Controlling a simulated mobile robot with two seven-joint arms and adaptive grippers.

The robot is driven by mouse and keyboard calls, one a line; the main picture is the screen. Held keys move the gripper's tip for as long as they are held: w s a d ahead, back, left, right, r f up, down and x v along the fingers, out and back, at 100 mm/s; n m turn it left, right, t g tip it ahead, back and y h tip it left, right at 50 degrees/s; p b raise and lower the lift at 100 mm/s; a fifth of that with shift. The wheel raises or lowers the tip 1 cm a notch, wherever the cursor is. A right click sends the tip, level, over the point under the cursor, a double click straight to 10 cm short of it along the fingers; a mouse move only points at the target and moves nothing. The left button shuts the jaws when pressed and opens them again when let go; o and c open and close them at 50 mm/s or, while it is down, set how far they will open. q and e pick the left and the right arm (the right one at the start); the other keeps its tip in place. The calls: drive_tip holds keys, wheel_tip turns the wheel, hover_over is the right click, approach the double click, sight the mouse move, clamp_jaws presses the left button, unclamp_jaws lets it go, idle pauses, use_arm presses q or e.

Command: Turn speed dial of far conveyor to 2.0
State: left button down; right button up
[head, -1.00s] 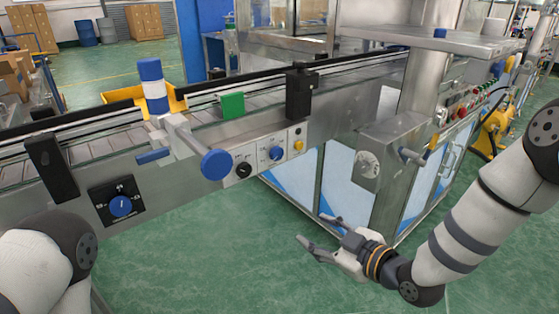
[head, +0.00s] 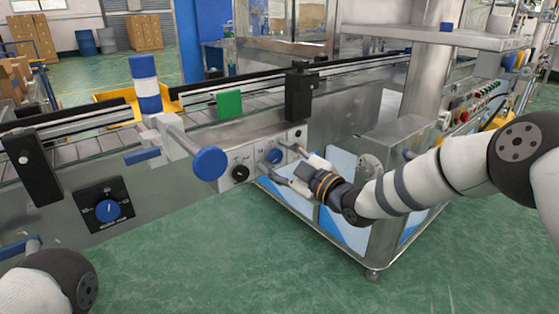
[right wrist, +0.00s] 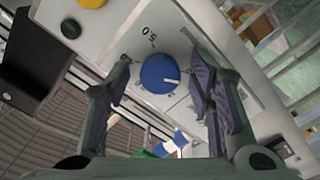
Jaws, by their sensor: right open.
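The blue speed dial (head: 275,156) sits on the grey panel at the right part of the conveyor side. In the right wrist view the blue dial (right wrist: 158,76) shows large, with a white pointer mark towards its right edge and a printed number above it. My right gripper (head: 279,160) is open, its two fingers on either side of the dial. In the right wrist view the fingers stand left and right of the dial, with gaps; I cannot tell how far they are from the panel. My left gripper is out of view; only the left arm shows at bottom left.
A black knob (head: 240,173) and a large round blue handwheel (head: 209,163) are left of the dial. Another blue dial (head: 108,209) is on a black plate nearer left. A blue-white cylinder (head: 146,84) and green block (head: 229,103) are on the conveyor.

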drive_tip(key=c, duration=1.2)
drive_tip(key=shift+o, duration=0.2)
drive_tip(key=m+b, duration=0.1)
drive_tip(key=m, duration=0.4)
drive_tip(key=shift+m, duration=0.4)
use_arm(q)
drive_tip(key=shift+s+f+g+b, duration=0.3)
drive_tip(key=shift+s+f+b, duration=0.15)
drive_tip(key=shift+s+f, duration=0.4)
use_arm(e)
drive_tip(key=m, duration=0.5)
drive_tip(key=shift+m, duration=0.3)
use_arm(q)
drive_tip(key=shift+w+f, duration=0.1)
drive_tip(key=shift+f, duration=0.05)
use_arm(e)
drive_tip(key=shift+m, duration=0.3)
drive_tip(key=o, duration=1.2)
drive_tip(key=shift+c, duration=0.2)
